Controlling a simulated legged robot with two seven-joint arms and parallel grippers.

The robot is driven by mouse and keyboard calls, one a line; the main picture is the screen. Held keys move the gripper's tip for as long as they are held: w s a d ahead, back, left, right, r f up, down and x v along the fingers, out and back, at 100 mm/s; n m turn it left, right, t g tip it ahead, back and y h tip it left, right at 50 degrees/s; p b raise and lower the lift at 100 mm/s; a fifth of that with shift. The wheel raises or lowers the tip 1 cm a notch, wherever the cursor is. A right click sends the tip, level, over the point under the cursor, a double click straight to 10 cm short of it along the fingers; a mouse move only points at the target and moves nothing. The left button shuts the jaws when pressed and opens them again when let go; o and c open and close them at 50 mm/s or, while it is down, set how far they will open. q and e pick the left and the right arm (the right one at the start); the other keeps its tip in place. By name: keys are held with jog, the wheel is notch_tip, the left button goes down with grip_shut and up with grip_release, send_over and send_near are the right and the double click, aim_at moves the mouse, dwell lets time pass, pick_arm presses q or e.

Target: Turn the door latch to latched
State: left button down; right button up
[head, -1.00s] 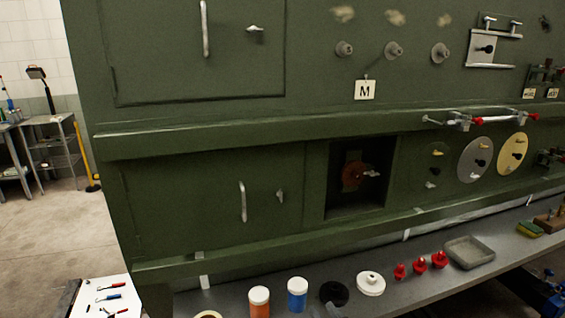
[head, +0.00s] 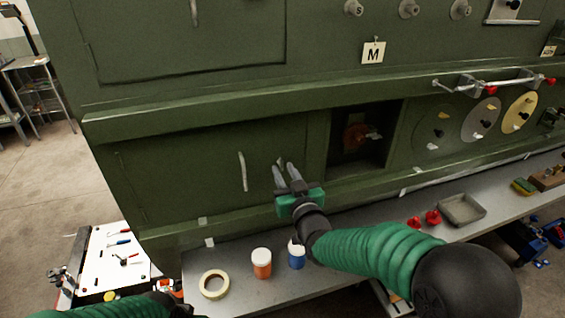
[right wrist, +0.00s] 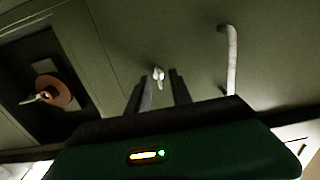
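The lower green door (head: 190,178) is flush with the fuselage side and looks closed. Its small pale latch (head: 280,161) sits near the door's right edge, right of the handle (head: 242,171). In the right wrist view the latch (right wrist: 158,75) appears as a small, roughly upright lever between and beyond the fingertips. My right gripper (head: 282,169) is open and empty, its fingers pointing at the latch and partly covering it in the head view. Contact cannot be made out. My left arm shows at the bottom left; its gripper is out of view.
A dark recess with a red-brown disc (head: 355,136) lies right of the door. A ledge (head: 225,262) below holds a tape roll (head: 214,284), an orange jar (head: 262,263) and a blue jar (head: 297,257). A white tool board (head: 110,262) stands lower left.

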jog(key=shift+w+a+r, duration=0.2)
jog(key=shift+w+r, duration=0.05)
jog(key=shift+w, duration=0.25)
jog(key=shift+w+d+f, duration=0.1)
jog(key=shift+w+d, duration=0.05)
jog(key=shift+d, duration=0.1)
jog(key=shift+w, duration=0.1)
jog(key=shift+c, duration=1.1)
jog(key=shift+a, duration=0.1)
grip_shut()
pick_arm(q)
jog(key=shift+s+d+r, duration=0.1)
jog(key=shift+s+r, duration=0.15)
jog(key=shift+r, duration=0.15)
pick_arm(e)
jog(key=shift+a, duration=0.1)
pick_arm(q)
jog(key=shift+f, duration=0.1)
